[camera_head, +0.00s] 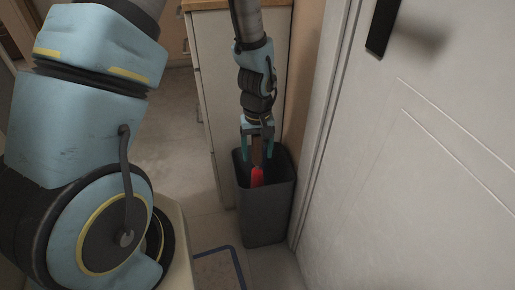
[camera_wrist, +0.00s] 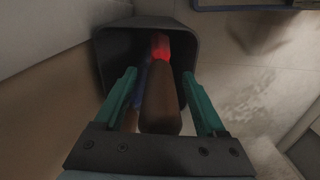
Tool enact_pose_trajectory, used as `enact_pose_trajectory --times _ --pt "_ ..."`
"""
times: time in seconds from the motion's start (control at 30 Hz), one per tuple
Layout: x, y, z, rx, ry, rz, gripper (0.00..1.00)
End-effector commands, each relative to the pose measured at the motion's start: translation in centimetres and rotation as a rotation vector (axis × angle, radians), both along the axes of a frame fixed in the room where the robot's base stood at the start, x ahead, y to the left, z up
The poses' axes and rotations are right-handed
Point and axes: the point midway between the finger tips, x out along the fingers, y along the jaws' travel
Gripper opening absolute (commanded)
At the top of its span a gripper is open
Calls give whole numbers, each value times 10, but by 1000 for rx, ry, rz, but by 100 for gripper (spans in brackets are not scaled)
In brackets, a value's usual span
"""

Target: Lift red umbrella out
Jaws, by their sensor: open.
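The red umbrella (camera_head: 257,176) stands in a dark grey bin (camera_head: 265,216), with its brown handle pointing up toward my gripper. In the wrist view its red part (camera_wrist: 160,46) is deep in the bin and its brown handle (camera_wrist: 161,100) lies between my fingers. My gripper (camera_head: 258,155) is at the bin's mouth, pointing down. In the wrist view my gripper (camera_wrist: 162,90) has its teal fingers apart, one on each side of the handle. The lower part of the umbrella is hidden inside the bin.
A blue item (camera_wrist: 138,88) stands in the bin left of the umbrella. A white cabinet (camera_head: 214,90) is close behind the bin, and a white door (camera_head: 420,160) is close at right. A blue-edged mat (camera_head: 218,268) lies on the floor in front.

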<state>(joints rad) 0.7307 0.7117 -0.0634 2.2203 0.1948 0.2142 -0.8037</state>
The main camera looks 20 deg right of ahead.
Motion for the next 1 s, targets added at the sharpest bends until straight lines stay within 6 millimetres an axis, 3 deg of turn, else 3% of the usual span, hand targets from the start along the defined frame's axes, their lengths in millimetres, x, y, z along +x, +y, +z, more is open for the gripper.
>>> enact_pose_trajectory --times 0.1,0.73,1.0 --pt "0 0 0 0 0 0 72" --pt "0 0 0 0 0 0 1" --pt "0 0 0 0 0 0 0"
